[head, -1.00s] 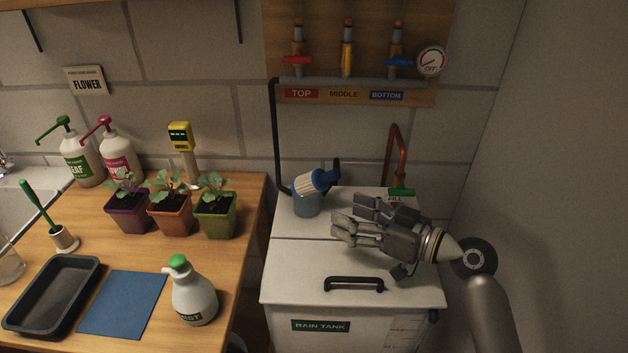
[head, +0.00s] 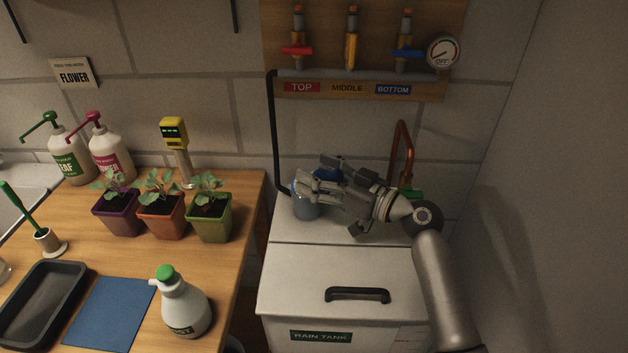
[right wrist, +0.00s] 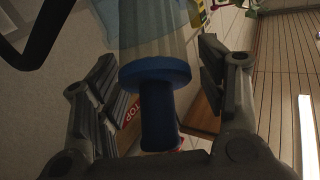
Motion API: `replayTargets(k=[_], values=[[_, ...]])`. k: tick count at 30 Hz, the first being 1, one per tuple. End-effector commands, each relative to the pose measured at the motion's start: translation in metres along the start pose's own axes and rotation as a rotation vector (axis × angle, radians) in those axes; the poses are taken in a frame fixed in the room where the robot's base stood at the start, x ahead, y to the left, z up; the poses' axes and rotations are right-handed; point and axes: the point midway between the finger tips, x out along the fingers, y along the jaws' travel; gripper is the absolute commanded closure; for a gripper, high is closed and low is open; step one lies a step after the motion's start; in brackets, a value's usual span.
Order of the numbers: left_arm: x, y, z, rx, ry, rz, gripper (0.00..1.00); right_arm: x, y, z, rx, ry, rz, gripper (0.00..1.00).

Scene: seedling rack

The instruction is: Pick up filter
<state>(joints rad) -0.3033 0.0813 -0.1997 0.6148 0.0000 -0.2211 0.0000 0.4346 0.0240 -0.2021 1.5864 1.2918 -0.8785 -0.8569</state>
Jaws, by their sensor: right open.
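The filter is a pale pleated cartridge with a blue cap and handle. Its blue cap shows in part in the head view (head: 325,175), behind my right gripper (head: 316,181). Its lower end is at a translucent bluish cup (head: 306,208) on top of the rain tank (head: 330,256). In the right wrist view the filter's blue handle (right wrist: 158,115) lies between the open fingers of the right gripper (right wrist: 157,68), with a gap visible on both sides. The pale body extends away beyond the blue flange. My left gripper is not in view.
A copper pipe (head: 402,145) rises behind the tank, beside a green fill cap (head: 411,194). A black hose (head: 274,140) runs down the wall at left. Above are valves and a gauge (head: 444,52). The tank's front lid with its black handle (head: 357,295) is clear.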

Motion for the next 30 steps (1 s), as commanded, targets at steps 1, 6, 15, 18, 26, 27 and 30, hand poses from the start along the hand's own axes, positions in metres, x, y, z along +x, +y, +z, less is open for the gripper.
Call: replayTargets(k=[1, 6, 15, 18, 26, 27, 30], values=[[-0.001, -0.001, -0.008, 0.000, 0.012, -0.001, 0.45, 0.008, 0.000, -0.001, 0.002, 0.001, -0.001, 0.35], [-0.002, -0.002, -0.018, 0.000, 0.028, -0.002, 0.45, 0.018, 0.000, 0.000, 0.001, 0.000, 0.000, 0.35], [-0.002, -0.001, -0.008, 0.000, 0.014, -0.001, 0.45, 0.017, 0.000, 0.001, 0.000, -0.001, 0.000, 0.49], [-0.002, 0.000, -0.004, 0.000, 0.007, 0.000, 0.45, 0.017, 0.000, 0.001, 0.000, -0.001, 0.000, 0.62], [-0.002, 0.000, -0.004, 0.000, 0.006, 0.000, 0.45, 0.017, 0.000, 0.000, 0.000, 0.000, 0.001, 0.86], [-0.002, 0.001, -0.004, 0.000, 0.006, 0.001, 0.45, 0.017, 0.000, 0.000, 0.000, 0.000, 0.001, 0.86], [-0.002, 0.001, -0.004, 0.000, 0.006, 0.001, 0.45, 0.017, 0.000, 0.000, 0.000, 0.000, 0.001, 0.86]])
